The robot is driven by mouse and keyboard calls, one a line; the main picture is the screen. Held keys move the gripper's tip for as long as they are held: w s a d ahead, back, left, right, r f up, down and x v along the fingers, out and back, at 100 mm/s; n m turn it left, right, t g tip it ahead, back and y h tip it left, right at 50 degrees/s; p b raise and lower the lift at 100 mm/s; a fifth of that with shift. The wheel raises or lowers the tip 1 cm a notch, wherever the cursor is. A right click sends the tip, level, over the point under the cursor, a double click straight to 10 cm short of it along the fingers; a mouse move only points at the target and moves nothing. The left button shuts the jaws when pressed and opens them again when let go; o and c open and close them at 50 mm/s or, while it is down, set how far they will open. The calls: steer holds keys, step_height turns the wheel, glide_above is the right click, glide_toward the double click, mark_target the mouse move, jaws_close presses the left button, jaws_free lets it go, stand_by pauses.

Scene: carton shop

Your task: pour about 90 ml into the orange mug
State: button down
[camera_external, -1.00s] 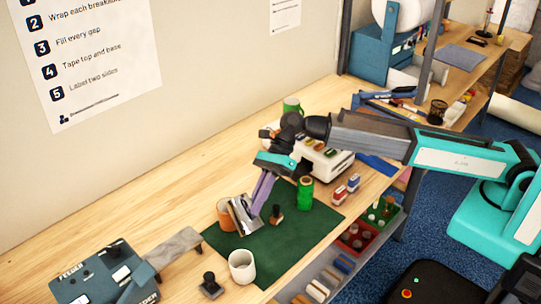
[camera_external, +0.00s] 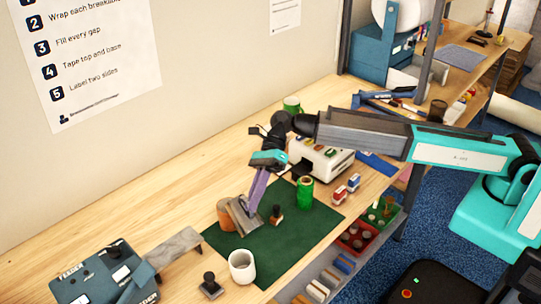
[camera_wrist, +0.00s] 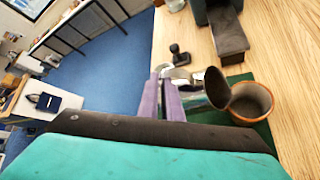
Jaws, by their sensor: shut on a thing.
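The orange mug (camera_external: 225,217) stands on the green mat's left end; the wrist view shows its open top (camera_wrist: 250,103). A grey metal jug (camera_external: 243,216) is tilted right beside it, its mouth end toward the mug. In the wrist view the jug (camera_wrist: 216,88) overlaps the mug's left rim. My gripper (camera_external: 251,209) is shut on the jug from its right side; its purple fingers (camera_wrist: 166,80) show in the wrist view. I cannot make out a stream or the level of liquid in the mug.
A white mug (camera_external: 242,266) stands at the mat's front left edge. A stamp (camera_external: 276,214) and a green cylinder (camera_external: 305,193) stand on the mat (camera_external: 270,246) to the right. A feeder with a ramp (camera_external: 172,247) is at the left.

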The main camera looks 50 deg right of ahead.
steer(key=shift+w+r+p, duration=0.3)
steer(key=shift+r+p, duration=0.05)
steer(key=shift+p, duration=0.25)
steer(key=shift+w+d+r+m+g+y+p, duration=0.15)
steer(key=shift+w+r+m+g+y+p, duration=0.3)
steer(key=shift+p, duration=0.75)
steer(key=shift+w+d+r+m+g+p, duration=0.1)
steer(key=shift+w+r+m+g+p, duration=0.15)
steer(key=shift+w+p, duration=0.45)
steer(key=shift+w+d+r+g+p, duration=0.1)
steer(key=shift+w+g+p, duration=0.3)
steer(key=shift+p, duration=0.35)
steer(key=s+b, duration=0.1)
steer(key=s+f+t+b, duration=0.1)
steer(key=b, duration=0.1)
steer(key=shift+s+a+f, duration=0.15)
steer(key=shift+s+f, duration=0.05)
steer(key=shift+s, duration=0.05)
steer(key=n+b, duration=0.1)
steer(key=b, duration=0.1)
steer(key=shift+s+a+f+t+h+b, duration=0.1)
steer(key=shift+s+f+t+h+b, duration=0.15)
steer(key=shift+s+f+t+b, duration=0.1)
steer(key=shift+s, duration=0.1)
steer(key=shift+a+r, duration=0.1)
steer(key=shift+b, duration=0.3)
